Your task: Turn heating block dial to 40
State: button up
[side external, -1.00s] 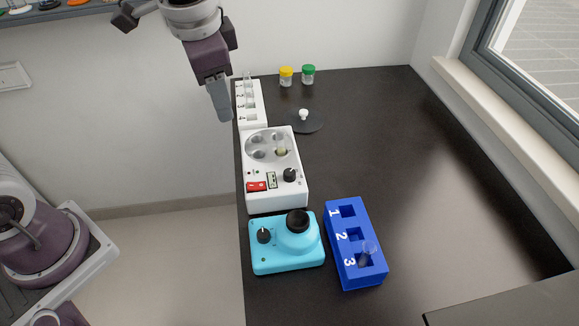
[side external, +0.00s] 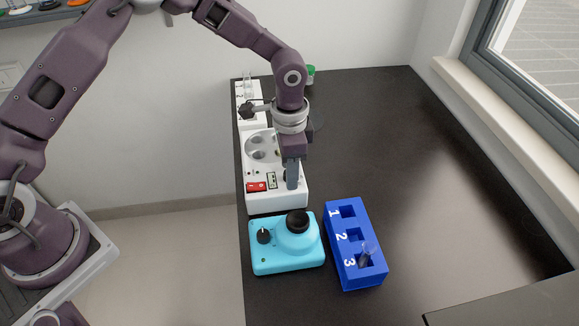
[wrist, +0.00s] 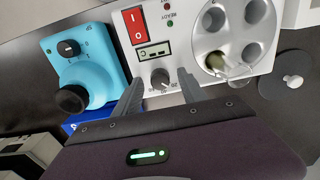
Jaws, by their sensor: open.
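The white heating block (side external: 262,202) stands near the left edge of the dark bench, between a white rack and a cyan device. In the wrist view, the heating block (wrist: 188,48) shows a dark dial (wrist: 160,77) with a light pointer mark; the scale around it is too small to read surely. My gripper (wrist: 161,74) is open, its fingers on either side of the dial; whether they touch it I cannot tell. In the side external view, my gripper (side external: 292,184) points down over the dial and hides it.
The cyan device (side external: 285,262) with a black top and the blue numbered rack (side external: 352,270) stand in front. A red switch (wrist: 134,26) and small display (wrist: 153,52) are near the dial. A vial (wrist: 216,60) sits in one well. The bench to the right is clear.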

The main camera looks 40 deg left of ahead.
grip_shut()
jog(key=shift+m, duration=0.3)
jog(key=m, duration=0.3)
jog(key=shift+m, duration=0.3)
jog(key=shift+r+m, duration=0.1)
jog(key=shift+m, duration=2.1)
grip_release()
